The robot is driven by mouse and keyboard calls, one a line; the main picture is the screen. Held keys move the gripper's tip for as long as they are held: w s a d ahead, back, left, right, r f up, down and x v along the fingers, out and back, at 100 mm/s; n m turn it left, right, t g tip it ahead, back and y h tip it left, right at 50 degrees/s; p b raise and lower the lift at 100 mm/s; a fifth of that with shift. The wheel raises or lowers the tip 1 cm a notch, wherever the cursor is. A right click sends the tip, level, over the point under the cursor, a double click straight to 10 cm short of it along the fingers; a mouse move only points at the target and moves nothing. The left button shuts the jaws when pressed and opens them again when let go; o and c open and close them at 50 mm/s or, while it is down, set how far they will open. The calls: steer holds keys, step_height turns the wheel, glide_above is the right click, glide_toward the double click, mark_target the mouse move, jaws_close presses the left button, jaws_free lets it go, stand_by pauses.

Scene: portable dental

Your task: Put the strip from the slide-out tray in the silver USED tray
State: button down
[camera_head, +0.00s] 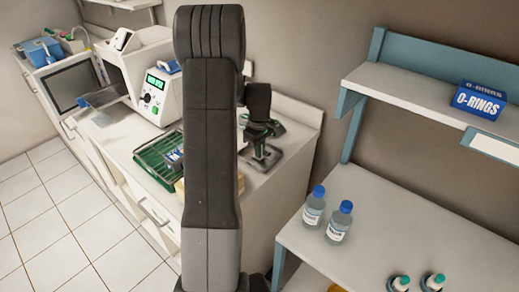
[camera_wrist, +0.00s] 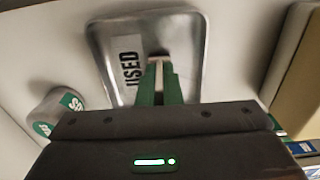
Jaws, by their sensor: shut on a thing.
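The silver USED tray (camera_wrist: 190,30) lies on the white counter ahead of my gripper, its label "USED" (camera_wrist: 131,68) readable in the wrist view. My gripper (camera_wrist: 160,68) has its green fingers over the tray. It is shut on a thin pale strip (camera_wrist: 159,78), of which little shows between the fingers. I cannot tell whether the strip touches the tray. In the head view my gripper (camera_head: 262,150) is above the same tray (camera_head: 287,148), partly hidden by my arm. The slide-out tray (camera_head: 105,97) stands out from the white device at the left.
A white device (camera_head: 157,90) with a green display and a green wire rack (camera_head: 150,165) are on the counter. A grey cylinder with a green label (camera_wrist: 60,108) is left of the tray. Bottles (camera_head: 338,222) stand on the right bench, with a blue O-RINGS box (camera_head: 480,99) above.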

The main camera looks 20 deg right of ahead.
steer(key=shift+f, duration=0.1)
steer(key=c, duration=2)
jaws_free()
steer(key=shift+f, duration=0.1)
steer(key=shift+c, duration=0.2)
steer(key=o, duration=0.4)
steer(key=shift+o, duration=0.2)
step_height(320, 180, up, 12)
steer(key=shift+r+b, duration=0.2)
steer(key=shift+b, duration=0.3)
